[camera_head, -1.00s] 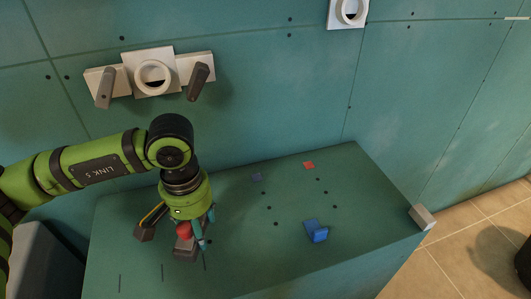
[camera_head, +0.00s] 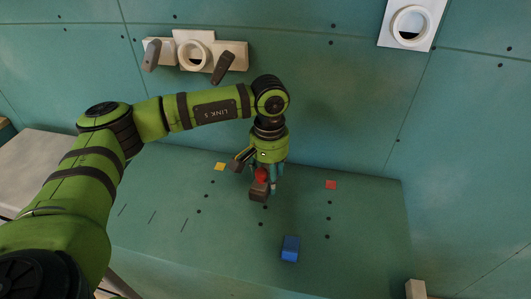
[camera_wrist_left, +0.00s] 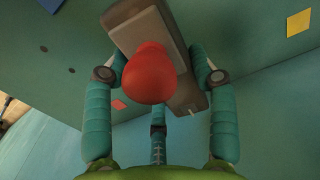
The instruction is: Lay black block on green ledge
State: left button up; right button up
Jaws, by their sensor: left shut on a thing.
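The block (camera_head: 259,192) looks dark grey-brown and has a red round knob (camera_head: 261,174) on top. My left gripper (camera_head: 264,178) is shut on it, fingers pointing down. In the left wrist view the knob (camera_wrist_left: 150,72) fills the middle between the fingers, with the block (camera_wrist_left: 188,96) slanting behind it. The green ledge (camera_head: 365,230) lies below, against the wall. The block is over its middle, between the yellow and red squares. I cannot tell whether it touches the surface. My right gripper is out of view.
White fixtures (camera_head: 193,55) with dark handles hang on the wall. The right part of the ledge is clear.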

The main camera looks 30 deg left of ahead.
pick_arm(q)
jog(key=shift+n, duration=0.5)
jog(key=w+a, duration=0.4)
jog(key=shift+w+f+p, duration=0.15)
jog(key=shift+p, duration=0.2)
jog(key=shift+w+a+f, duration=0.1)
jog(key=shift+w+a, duration=0.25)
jog(key=shift+a, duration=0.1)
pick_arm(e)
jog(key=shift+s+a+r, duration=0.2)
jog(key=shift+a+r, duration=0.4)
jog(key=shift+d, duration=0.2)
pick_arm(q)
jog(key=shift+d+f+b, duration=0.1)
jog(key=shift+f+b, duration=1.5)
jog(key=shift+f, duration=0.35)
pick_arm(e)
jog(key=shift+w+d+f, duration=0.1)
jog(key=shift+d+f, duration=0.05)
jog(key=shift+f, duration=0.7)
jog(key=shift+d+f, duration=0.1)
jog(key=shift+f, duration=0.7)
pick_arm(q)
jog(key=shift+f+b, duration=0.5)
jog(key=shift+f, duration=0.1)
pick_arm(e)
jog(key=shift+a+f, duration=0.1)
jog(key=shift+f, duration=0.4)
pick_arm(q)
jog(key=o, duration=1.5)
